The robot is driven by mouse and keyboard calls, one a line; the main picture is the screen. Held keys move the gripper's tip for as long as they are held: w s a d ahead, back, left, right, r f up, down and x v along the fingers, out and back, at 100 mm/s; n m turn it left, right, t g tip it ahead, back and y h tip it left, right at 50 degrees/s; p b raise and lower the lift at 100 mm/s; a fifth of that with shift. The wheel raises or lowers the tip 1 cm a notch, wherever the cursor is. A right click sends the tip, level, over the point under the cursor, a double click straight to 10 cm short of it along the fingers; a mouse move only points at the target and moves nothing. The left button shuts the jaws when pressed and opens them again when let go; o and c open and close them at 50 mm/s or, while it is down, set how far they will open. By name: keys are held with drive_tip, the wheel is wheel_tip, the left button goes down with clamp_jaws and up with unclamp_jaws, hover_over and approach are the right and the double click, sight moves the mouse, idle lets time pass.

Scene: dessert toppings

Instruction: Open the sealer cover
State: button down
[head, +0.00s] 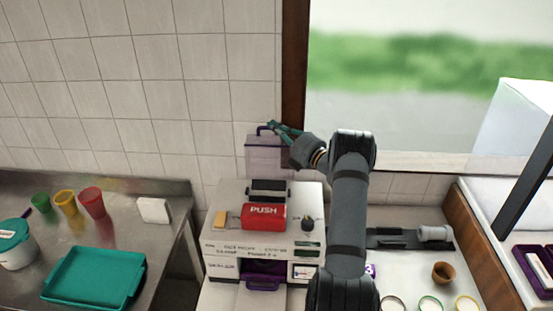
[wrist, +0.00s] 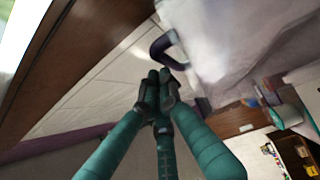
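The sealer (head: 225,247) is a white machine with a red PUSH block on its top. Its pale cover (head: 268,158) stands raised, roughly upright, at the back of the machine against the tiled wall. The cover's purple handle (head: 262,129) is at the top edge; it also shows dark in the wrist view (wrist: 167,46). My gripper (head: 275,126) is beside the handle, to its right. In the wrist view the teal fingers (wrist: 159,78) have their tips together, with the handle just beyond them and not between them. Whether the fingers touch the handle is unclear.
A metal counter at left holds a teal tray (head: 93,278), colored cups (head: 65,203) and a white block (head: 154,210). A brown cup (head: 443,272) and several colored rings stand at right. The window frame (head: 294,75) is close behind my gripper.

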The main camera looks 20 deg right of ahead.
drive_tip(key=shift+r, duration=0.1)
drive_tip(key=s+r+p, duration=0.1)
drive_tip(key=s+a+r, duration=0.1)
drive_tip(key=s, duration=0.1)
drive_tip(key=shift+s+a+r+p, duration=0.15)
drive_tip(key=shift+r+p, duration=0.2)
drive_tip(key=shift+p, duration=0.05)
drive_tip(key=s+d+r+b, duration=0.3)
drive_tip(key=s+b, duration=0.1)
drive_tip(key=s, duration=0.4)
drive_tip(key=shift+r, duration=0.35)
drive_tip(key=shift+w, duration=0.15)
